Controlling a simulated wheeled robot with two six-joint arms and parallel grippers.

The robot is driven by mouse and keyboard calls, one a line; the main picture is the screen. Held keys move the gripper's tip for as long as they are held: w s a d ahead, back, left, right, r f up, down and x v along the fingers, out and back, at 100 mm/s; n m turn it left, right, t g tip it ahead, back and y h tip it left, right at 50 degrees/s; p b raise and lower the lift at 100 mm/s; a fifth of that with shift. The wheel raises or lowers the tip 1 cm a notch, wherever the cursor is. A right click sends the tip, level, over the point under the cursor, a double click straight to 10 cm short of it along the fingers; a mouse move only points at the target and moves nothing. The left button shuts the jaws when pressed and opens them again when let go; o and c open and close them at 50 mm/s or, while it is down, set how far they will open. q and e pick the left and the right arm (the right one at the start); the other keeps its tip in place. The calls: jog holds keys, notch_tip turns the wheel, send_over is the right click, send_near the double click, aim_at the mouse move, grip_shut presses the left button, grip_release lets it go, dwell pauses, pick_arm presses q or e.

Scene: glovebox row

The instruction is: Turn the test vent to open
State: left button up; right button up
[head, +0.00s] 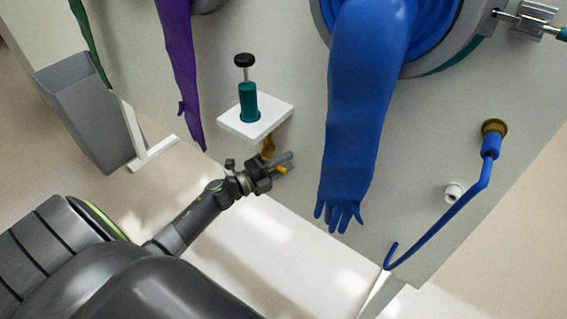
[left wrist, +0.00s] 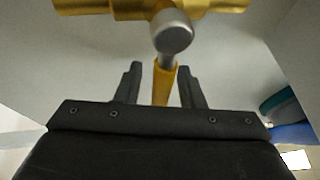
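The test vent is a brass valve (head: 268,144) below the small white shelf on the glovebox front. It has a yellow lever handle (head: 281,170). In the left wrist view, the brass body (left wrist: 205,8) crosses the top, with a round grey metal cap (left wrist: 173,32) in front. The yellow lever (left wrist: 165,84) points down towards my gripper. My left gripper (head: 283,164) is at the lever. Its two fingers (left wrist: 160,82) stand apart, one on each side of the lever, with a visible gap on the left. The right gripper is not in view.
The white shelf (head: 257,120) with a teal, black-knobbed device (head: 248,101) is just above the gripper. A long blue glove (head: 359,110) hangs close on the right, a purple glove (head: 178,60) on the left. A blue hooked pipe (head: 452,211) and a grey bin (head: 85,110) stand farther off.

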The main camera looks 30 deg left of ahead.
pick_arm(q)
jog(key=c, duration=0.7)
grip_shut()
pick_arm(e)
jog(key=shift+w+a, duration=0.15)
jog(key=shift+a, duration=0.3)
